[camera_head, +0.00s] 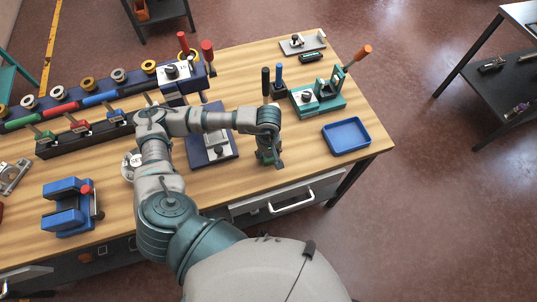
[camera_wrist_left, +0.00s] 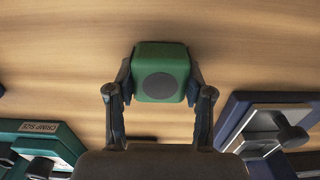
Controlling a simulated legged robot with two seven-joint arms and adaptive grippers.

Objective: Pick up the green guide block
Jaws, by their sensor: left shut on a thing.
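The green guide block (camera_wrist_left: 161,72) shows in the left wrist view as a rounded green cube with a dark round face. The two fingers of my left gripper (camera_wrist_left: 160,90) are shut on its left and right sides. In the head view my left gripper (camera_head: 270,157) points down near the table's front edge, left of the blue tray. The arm and gripper mostly hide the block there. I cannot tell whether the block touches the table. My right gripper is not in view.
A blue tray (camera_head: 346,136) lies to the right of my left gripper. A teal crimping fixture (camera_head: 317,97) stands behind it, and a dark blue fixture (camera_head: 212,153) stands to its left. A blue clamp-like device (camera_head: 68,207) sits at the front left. Wood is bare around the tray.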

